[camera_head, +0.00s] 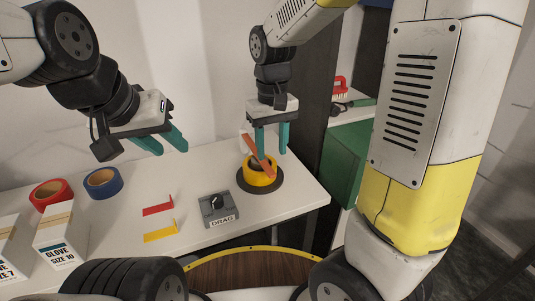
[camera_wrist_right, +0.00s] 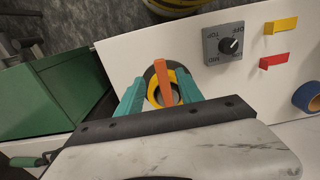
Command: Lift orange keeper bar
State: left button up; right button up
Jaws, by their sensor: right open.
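The orange keeper bar (camera_head: 258,154) stands tilted at a yellow roll (camera_head: 260,175) on a dark round base, at the right end of the bench. My right gripper (camera_head: 271,155) is open above the roll. In the right wrist view the bar (camera_wrist_right: 163,80) lies between the two teal fingers (camera_wrist_right: 160,95), with gaps on both sides, and covers part of the roll (camera_wrist_right: 177,97). Whether a finger touches it I cannot tell. My left gripper (camera_head: 172,150) is open and empty above the bench, further left, with its teal fingers apart.
A grey dial box (camera_head: 217,209) sits left of the roll, with red (camera_head: 158,208) and yellow (camera_head: 160,233) strips beside it. Blue (camera_head: 103,183) and red (camera_head: 51,194) tape rolls and glove boxes (camera_head: 62,235) stand at left. A green cabinet (camera_head: 345,160) is beyond the bench's right end.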

aim_at(271, 172)
notch_tip(271, 172, down, 6)
jog(key=shift+f, duration=0.1)
jog(key=shift+c, duration=0.4)
grip_shut()
dwell(1.2)
